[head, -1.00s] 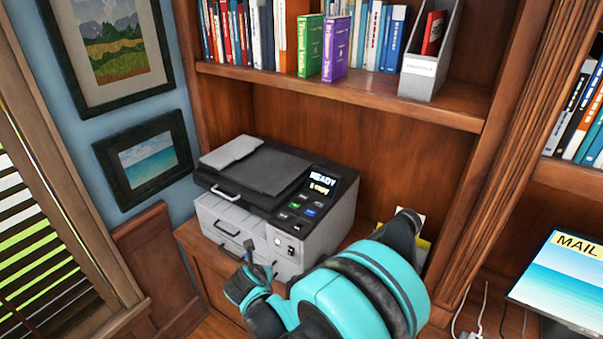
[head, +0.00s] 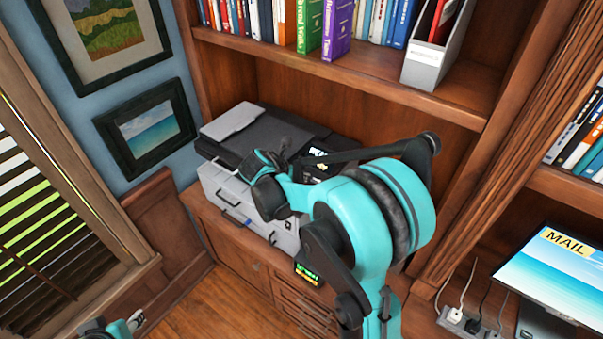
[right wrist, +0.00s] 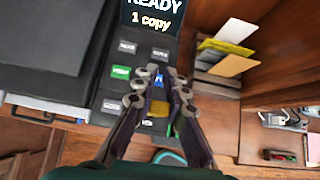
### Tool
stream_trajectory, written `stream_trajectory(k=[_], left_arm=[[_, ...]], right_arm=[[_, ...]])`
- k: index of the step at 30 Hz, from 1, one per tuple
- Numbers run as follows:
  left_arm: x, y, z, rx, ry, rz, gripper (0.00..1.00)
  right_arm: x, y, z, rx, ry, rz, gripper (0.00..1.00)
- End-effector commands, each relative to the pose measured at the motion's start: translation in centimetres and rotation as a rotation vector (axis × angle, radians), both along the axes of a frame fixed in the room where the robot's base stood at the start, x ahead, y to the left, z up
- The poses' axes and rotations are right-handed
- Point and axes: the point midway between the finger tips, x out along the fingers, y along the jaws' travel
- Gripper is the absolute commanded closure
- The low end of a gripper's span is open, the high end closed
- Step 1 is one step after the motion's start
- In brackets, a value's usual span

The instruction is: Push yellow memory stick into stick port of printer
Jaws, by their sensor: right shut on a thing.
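The printer (head: 222,182) is grey and black and stands on a wooden cabinet. Its control panel with a "READY 1 copy" screen (right wrist: 152,18) and buttons shows in the right wrist view. My right gripper (right wrist: 160,75) is in front of this panel, shut on a small yellow piece that looks like the memory stick (right wrist: 158,107). In the head view my right gripper (head: 268,165) is over the printer's front, and the stick cannot be made out there. My arm hides much of the printer's right side; I cannot make out the stick port. Part of my left arm shows at the bottom left.
A bookshelf (head: 385,72) with books and a grey file holder (head: 430,50) is above the printer. A letter rack (right wrist: 218,75) with envelopes stands right of the printer. A monitor (head: 560,265) and a power strip (head: 462,322) are at the lower right.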

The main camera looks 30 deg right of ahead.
Motion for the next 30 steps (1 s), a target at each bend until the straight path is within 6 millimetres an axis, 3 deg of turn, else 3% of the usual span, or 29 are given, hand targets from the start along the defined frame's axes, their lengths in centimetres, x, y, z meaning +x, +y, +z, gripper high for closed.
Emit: stream_trajectory(k=[8,24,30], left_arm=[[0.0,0.0,-0.9,0.0,0.0,0.0,0.6],[0.0,0.0,-5.0,0.0,0.0,0.0,0.6],[0.0,0.0,-5.2,0.0,0.0,0.0,0.6]], right_arm=[[0.0,0.0,-0.8,-0.001,-0.004,0.011,1.0],[0.0,0.0,-5.6,-0.001,-0.005,0.011,1.0],[0.0,0.0,-5.8,-0.001,-0.005,0.011,1.0]])
